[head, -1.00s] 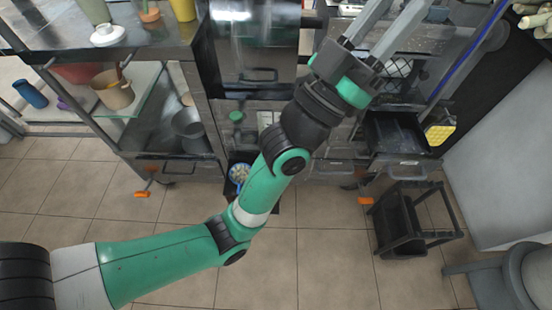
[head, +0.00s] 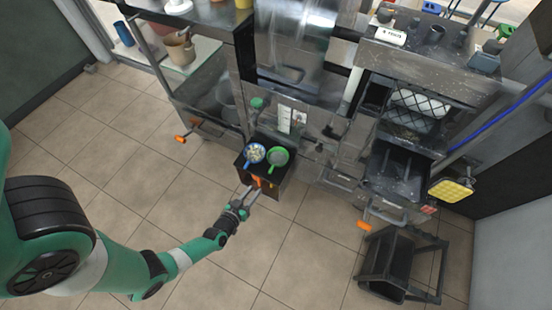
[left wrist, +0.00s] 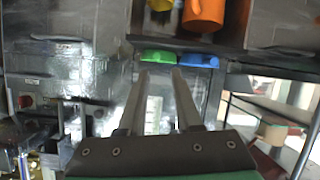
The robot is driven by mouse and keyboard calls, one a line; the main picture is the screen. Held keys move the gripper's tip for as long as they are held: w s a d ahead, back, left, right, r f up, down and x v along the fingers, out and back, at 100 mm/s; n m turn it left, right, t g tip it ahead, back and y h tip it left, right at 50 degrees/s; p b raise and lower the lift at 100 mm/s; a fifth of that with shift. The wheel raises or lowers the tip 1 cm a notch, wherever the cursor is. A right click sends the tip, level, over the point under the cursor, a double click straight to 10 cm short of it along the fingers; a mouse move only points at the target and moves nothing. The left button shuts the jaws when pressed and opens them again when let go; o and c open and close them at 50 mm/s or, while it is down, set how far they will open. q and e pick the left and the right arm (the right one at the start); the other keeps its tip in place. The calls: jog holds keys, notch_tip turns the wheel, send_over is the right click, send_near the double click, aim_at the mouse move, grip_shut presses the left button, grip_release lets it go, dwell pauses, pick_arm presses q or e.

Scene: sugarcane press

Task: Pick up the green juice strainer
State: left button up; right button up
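The green juice strainer (head: 278,157) is round and lies on a dark low box or open drawer in front of the cabinets, right of a blue round strainer (head: 254,153) with pale pieces in it. In the left wrist view the green strainer (left wrist: 158,57) shows edge-on beyond the fingers, beside the blue one (left wrist: 198,60). My left gripper (head: 252,188) is open, its fingers apart and empty, in front of the box and short of the strainers. It also shows in the left wrist view (left wrist: 162,74). My right gripper is not in view.
A dark stand (head: 400,264) is on the floor at right. An open drawer (head: 396,172) with dark contents juts out there. A yellow pad (head: 451,190) hangs beside it. The tiled floor (head: 140,190) at left is clear.

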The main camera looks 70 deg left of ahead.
pick_arm(q)
jog(key=b, duration=0.4)
send_near(269, 174)
notch_tip(269, 174, down, 3)
jog(key=w+a, duration=0.2)
jog(key=w, duration=0.1)
jog(key=shift+a+r, duration=0.2)
jog(key=shift+w+a+f, duration=0.1)
jog(key=shift+w+f, duration=0.05)
jog(key=shift+w, duration=0.15)
jog(key=x, duration=0.1)
jog(key=b+x, duration=0.2)
jog(key=x, duration=0.1)
jog(key=shift+a+r, duration=0.25)
jog(key=shift+w+a+b, duration=0.2)
jog(key=shift+w+b, duration=0.05)
jog(key=shift+b, duration=0.05)
jog(key=shift+s+d, duration=0.1)
jog(key=shift+d, duration=0.05)
jog(key=shift+r, duration=0.1)
grip_shut()
